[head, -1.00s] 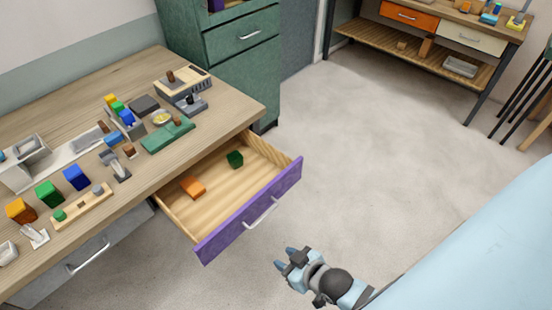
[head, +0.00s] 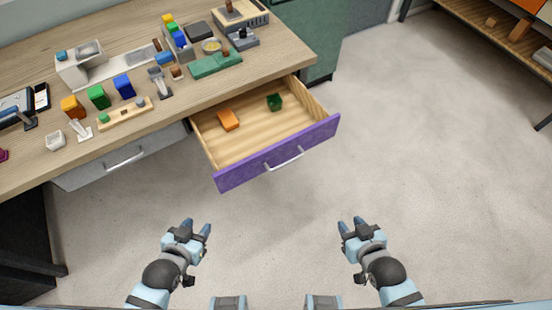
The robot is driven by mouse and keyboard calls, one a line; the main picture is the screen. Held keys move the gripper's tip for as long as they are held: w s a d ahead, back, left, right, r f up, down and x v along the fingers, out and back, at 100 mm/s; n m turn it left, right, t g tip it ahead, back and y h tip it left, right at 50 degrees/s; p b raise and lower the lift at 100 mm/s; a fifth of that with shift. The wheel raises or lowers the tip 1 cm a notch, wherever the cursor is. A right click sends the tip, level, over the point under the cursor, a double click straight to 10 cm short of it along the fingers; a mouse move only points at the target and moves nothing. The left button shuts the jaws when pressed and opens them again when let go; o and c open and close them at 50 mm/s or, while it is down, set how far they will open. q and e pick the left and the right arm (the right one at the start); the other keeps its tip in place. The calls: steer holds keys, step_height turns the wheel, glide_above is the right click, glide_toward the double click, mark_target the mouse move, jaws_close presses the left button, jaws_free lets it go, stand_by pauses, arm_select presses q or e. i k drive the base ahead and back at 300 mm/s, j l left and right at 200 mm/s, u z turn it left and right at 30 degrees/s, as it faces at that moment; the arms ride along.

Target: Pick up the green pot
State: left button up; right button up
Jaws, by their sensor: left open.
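A small dark green pot (head: 274,102) sits inside the open drawer (head: 277,160), toward its back right. An orange block-like thing (head: 229,120) lies to its left in the same drawer. My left gripper (head: 198,226) is open and empty, over the floor in front of the drawer and to the lower left of the pot. My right gripper (head: 353,223) is open and empty, to the lower right of the drawer. Both are well apart from the pot.
The drawer's purple front juts out below the wooden desk (head: 28,170). The desk holds a green box (head: 97,97), a blue box (head: 124,86), a green mat-like piece (head: 215,64) and several tools. A green cabinet (head: 325,65) stands behind.

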mark_target(275, 102)
steer(key=i+u, duration=0.35)
steer(key=i, duration=0.15)
steer(key=i+l+u, duration=0.15)
steer(key=i+u, duration=0.25)
steer(key=i, duration=0.1)
